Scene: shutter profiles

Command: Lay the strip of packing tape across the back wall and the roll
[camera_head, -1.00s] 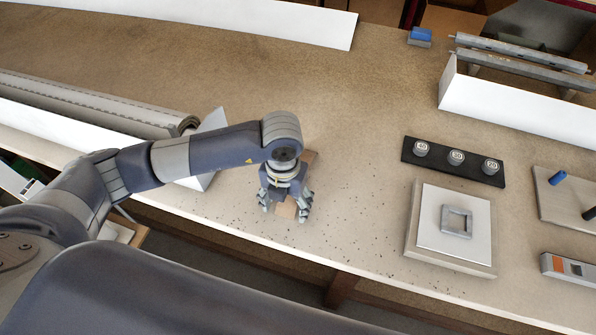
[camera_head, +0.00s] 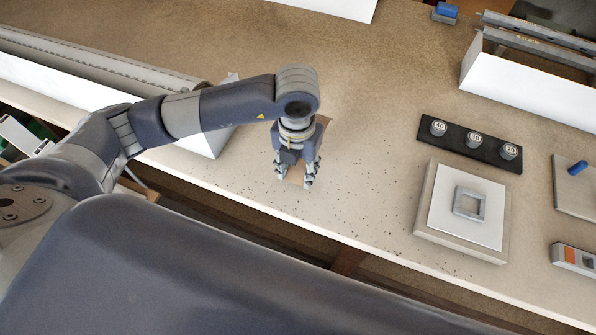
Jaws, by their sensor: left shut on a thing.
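My left gripper (camera_head: 296,180) hangs over the bench near its front edge, fingers pointing down. It is shut on the brown strip of packing tape (camera_head: 321,126), which shows behind the wrist and between the fingers. Most of the strip is hidden by the gripper, and I cannot tell if it touches the bench. The grey ribbed roll (camera_head: 110,62) lies at the left, beyond my arm and apart from the gripper. A white wall (camera_head: 50,84) runs along its near side. I cannot tell whether a back wall stands behind the roll. My right gripper is out of view.
A long white panel (camera_head: 340,6) lies at the far edge. To the right are a black rack (camera_head: 455,140) with grey knobs, a square plate with a grey frame (camera_head: 470,203), and a white box (camera_head: 520,88). The bench (camera_head: 380,80) is clear in the middle.

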